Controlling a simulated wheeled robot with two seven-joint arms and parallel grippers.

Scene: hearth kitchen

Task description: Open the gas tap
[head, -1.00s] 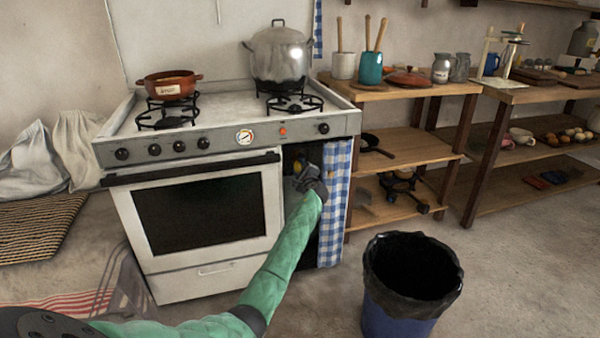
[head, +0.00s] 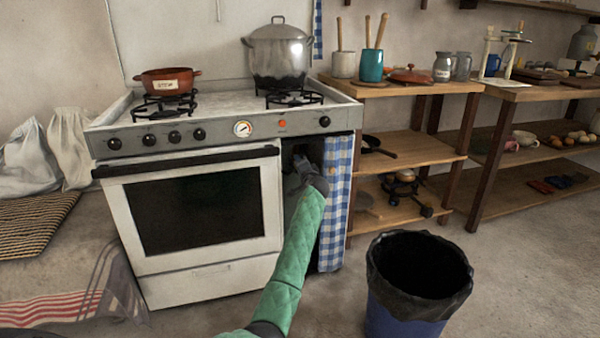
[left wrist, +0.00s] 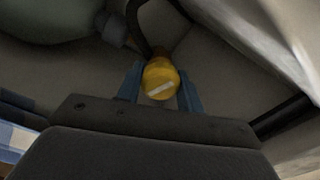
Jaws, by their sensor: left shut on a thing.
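The gas tap's round yellow knob (left wrist: 160,78) shows in the left wrist view, with a pale bar across its face tilted slightly up to the right. My left gripper (left wrist: 161,90) has its two blue fingers on either side of the knob and is shut on it. In the head view my left arm reaches into the dark open compartment (head: 306,222) at the right of the white stove (head: 262,262). The fingertips and the knob are hidden there. My right gripper is in neither view.
A dark hose (left wrist: 138,22) runs behind the knob, and a rounded grey-green body (left wrist: 45,18) lies at upper left. A blue checked curtain (head: 335,220) hangs at the compartment's right. A lined bin (head: 412,300) stands in front. A pot (head: 278,50) and a pan (head: 167,82) sit on the stove.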

